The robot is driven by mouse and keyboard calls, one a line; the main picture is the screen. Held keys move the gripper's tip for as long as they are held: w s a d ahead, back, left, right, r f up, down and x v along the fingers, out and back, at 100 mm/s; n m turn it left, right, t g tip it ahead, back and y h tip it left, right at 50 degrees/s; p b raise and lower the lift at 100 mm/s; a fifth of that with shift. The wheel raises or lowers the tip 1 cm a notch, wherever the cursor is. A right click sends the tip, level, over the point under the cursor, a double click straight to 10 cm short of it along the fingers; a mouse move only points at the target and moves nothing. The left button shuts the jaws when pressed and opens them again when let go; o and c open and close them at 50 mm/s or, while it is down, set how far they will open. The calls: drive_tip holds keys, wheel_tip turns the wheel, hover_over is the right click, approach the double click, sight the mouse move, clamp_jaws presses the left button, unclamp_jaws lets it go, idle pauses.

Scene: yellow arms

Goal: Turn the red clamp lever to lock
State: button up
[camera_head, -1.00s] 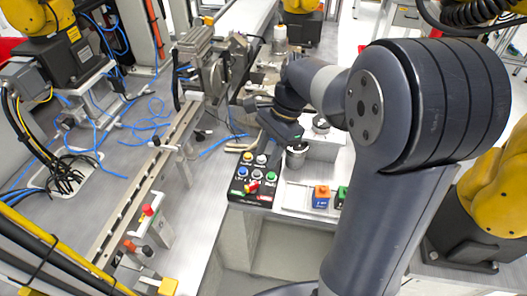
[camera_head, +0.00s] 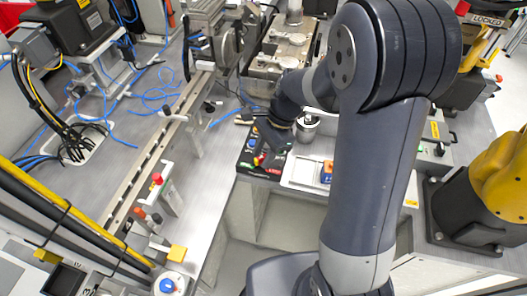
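A small red lever or knob with yellow by it (camera_head: 259,158) sits on the black control box (camera_head: 245,163), among coloured buttons. A red-topped part (camera_head: 157,179) stands on a white block by the long rail at left. An orange-red handle (camera_head: 140,213) lies below it. I cannot tell for sure which of these is the clamp lever. My gripper (camera_head: 262,126) is low over the back of the control box, behind the red lever. It hides the rear buttons. Its fingers are small and dark, so I cannot tell whether it is open or shut.
A metal cylinder (camera_head: 306,128) stands close right of my gripper. An orange-and-blue block (camera_head: 327,172) is on the white tray (camera_head: 302,172). A metal vise (camera_head: 208,30) is behind. Blue cables (camera_head: 160,105) lie on the left bench. A yellow arm (camera_head: 497,180) stands at right.

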clamp_jaws()
idle(0.3)
drive_tip(key=shift+n, duration=0.4)
drive_tip(key=n, duration=0.2)
drive_tip(key=n+g+h+p, duration=0.1)
drive_tip(key=shift+w+a+n+g, duration=0.1)
drive_tip(key=shift+n+g, duration=0.2)
drive_tip(key=shift+n, duration=0.1)
drive_tip(key=n+g+h+p, duration=0.1)
drive_tip(key=n, duration=0.3)
drive_tip(key=shift+a, duration=0.1)
drive_tip(key=n+h, duration=0.2)
drive_tip(key=n, duration=0.3)
drive_tip(key=shift+w+a+p, duration=0.1)
drive_tip(key=shift+p, duration=0.25)
drive_tip(key=n+h, duration=0.1)
drive_tip(key=n, duration=0.3)
drive_tip(key=shift+a+h, duration=0.1)
drive_tip(key=shift+h, duration=0.3)
drive_tip(key=shift+n, duration=0.3)
